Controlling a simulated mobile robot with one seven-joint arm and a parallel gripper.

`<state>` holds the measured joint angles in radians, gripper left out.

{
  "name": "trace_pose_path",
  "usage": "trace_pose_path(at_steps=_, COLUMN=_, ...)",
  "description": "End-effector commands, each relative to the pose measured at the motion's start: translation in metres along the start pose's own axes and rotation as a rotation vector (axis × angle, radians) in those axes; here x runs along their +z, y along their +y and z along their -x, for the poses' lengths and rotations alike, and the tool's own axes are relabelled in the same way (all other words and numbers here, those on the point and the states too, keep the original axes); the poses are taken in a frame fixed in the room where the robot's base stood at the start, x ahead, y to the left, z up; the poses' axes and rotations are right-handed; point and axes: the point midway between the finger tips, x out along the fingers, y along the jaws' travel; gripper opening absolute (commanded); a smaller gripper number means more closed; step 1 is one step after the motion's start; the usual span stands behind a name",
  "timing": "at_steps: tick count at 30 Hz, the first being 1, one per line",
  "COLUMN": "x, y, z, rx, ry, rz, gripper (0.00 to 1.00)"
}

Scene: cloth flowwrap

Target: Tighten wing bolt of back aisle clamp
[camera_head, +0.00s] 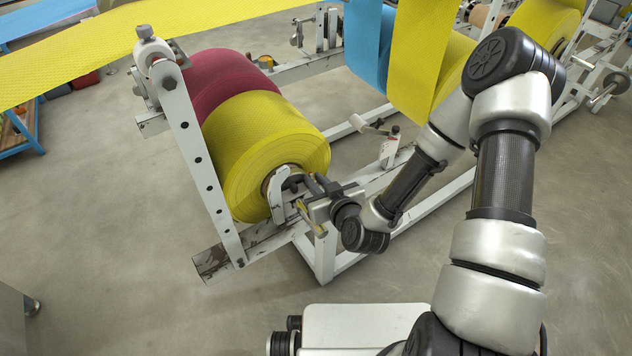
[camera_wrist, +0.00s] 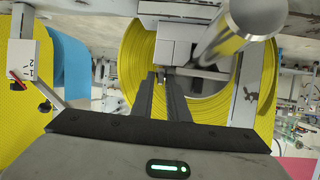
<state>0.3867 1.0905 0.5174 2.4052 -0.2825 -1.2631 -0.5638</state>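The yellow roll (camera_head: 262,150) sits on the frame, with a white clamp (camera_head: 280,190) at the near end of its core. In the wrist view the clamp (camera_wrist: 172,27) is a pale block in front of the yellow roll (camera_wrist: 139,50). My gripper (camera_head: 312,190) is at the clamp, just right of the core. In the wrist view, my gripper's two dark fingers (camera_wrist: 162,80) point at the clamp's underside with a narrow gap between them. A small metal piece, perhaps the wing bolt (camera_wrist: 164,73), shows at the tips. Whether the fingers touch it is unclear.
A perforated white upright (camera_head: 203,165) stands left of the roll. A lower white rail (camera_head: 440,205) runs right beneath my arm. A thick metal bar (camera_wrist: 237,35) crosses close at upper right in the wrist view. Open floor (camera_head: 110,230) lies left.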

Motion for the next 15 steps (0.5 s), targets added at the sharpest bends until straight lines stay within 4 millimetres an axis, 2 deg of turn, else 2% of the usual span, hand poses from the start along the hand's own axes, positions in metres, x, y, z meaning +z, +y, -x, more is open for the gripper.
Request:
trace_pose_path(at_steps=2, x=0.0001, y=-0.0001, z=0.0001, rx=0.0, ry=0.0, rz=0.0, gripper=0.14)
trace_pose_path(at_steps=5, x=0.0001, y=0.0, z=0.0002, rx=0.0, ry=0.0, rz=0.0, gripper=0.0)
trace_pose_path(at_steps=15, x=0.0007, y=-0.002, z=0.0001, rx=0.02, ry=-0.001, rz=-0.009, gripper=0.0)
